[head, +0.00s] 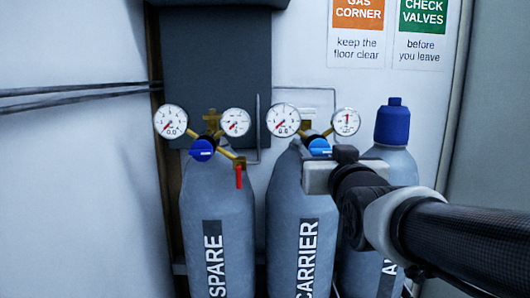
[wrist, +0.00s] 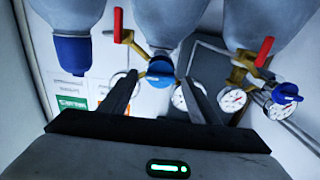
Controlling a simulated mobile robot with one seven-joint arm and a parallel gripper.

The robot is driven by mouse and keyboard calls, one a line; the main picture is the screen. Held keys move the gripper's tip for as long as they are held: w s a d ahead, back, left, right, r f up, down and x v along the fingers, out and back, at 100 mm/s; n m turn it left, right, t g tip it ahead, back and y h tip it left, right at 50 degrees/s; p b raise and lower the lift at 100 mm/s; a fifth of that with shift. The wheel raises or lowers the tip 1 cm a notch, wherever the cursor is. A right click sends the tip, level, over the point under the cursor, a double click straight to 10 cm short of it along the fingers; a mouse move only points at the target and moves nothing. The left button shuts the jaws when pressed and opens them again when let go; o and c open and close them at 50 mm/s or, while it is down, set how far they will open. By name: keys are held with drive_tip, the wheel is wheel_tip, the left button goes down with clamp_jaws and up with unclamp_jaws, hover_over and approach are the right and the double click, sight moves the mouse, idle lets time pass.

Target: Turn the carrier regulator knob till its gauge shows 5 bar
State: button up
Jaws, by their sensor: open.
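The carrier regulator's blue knob (head: 320,148) sits at the neck of the middle cylinder, labelled CARRIER (head: 307,250). The carrier's left gauge (head: 283,120) reads 0.0, its needle pointing lower left. The carrier's right gauge (head: 346,121) has its needle pointing up. My gripper comes in from the right, just below the knob in the head view, where its fingers are hard to make out. In the wrist view my gripper (wrist: 161,84) is open, with the knob (wrist: 160,71) showing between its fingertips; I cannot tell whether they touch it.
The SPARE cylinder (head: 215,235) stands to the left, with its own gauges, blue knob (head: 202,150) and red lever (head: 238,177). A blue-capped cylinder (head: 397,160) stands to the right, partly behind my arm. A dark panel (head: 215,70) and signs are on the back wall.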

drive_tip(key=shift+c, duration=0.2)
drive_tip(key=c, duration=1)
